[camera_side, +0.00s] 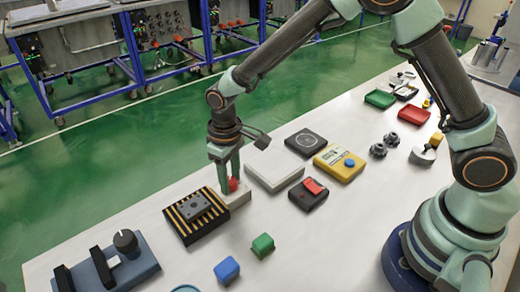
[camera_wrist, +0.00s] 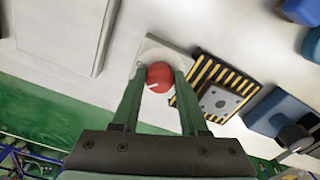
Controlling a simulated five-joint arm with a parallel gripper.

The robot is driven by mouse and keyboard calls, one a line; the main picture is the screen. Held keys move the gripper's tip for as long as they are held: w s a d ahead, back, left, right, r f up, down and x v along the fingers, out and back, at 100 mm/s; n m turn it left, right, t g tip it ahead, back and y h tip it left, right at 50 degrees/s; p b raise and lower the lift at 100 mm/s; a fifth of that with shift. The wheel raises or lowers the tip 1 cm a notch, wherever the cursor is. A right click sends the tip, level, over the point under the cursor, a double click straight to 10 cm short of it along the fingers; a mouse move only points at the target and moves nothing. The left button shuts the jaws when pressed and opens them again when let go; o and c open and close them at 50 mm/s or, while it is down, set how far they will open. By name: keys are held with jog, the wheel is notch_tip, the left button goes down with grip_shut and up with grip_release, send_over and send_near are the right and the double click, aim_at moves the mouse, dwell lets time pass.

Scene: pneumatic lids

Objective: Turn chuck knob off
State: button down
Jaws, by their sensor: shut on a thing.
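The red chuck knob (camera_side: 233,184) sits on a pale block (camera_side: 239,197) beside the striped chuck. In the wrist view the knob (camera_wrist: 160,77) is round, with a short white mark on its face toward the left. My gripper (camera_side: 228,184) points down at it, and its green fingers stand on either side of the knob, shut on it. My gripper also shows in the wrist view (camera_wrist: 161,72). The black chuck (camera_side: 183,234) with gold stripes lies next to the block and carries a grey plate (camera_side: 195,207) with holes.
A blue-grey fixture (camera_side: 142,262) with a black knob (camera_side: 125,241) stands at the front left. Blue (camera_side: 227,269) and green (camera_side: 263,245) blocks lie in front. A white slab (camera_side: 273,175), a black box with a red switch (camera_side: 313,187) and a yellow meter (camera_side: 338,165) are to the right.

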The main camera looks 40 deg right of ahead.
aim_at(230, 179)
jog(key=n, duration=0.4)
jog(key=shift+d+n, duration=0.25)
jog(key=shift+n, duration=0.05)
jog(key=shift+f+n, duration=0.1)
jog(key=shift+n, duration=1.9)
jog(key=shift+w, duration=0.1)
jog(key=shift+c, duration=2.2)
grip_release()
jog(key=shift+a, duration=0.1)
jog(key=shift+r, duration=0.3)
notch_tip(230, 179, up, 12)
jog(key=shift+w+f, duration=0.15)
jog(key=shift+f, duration=0.05)
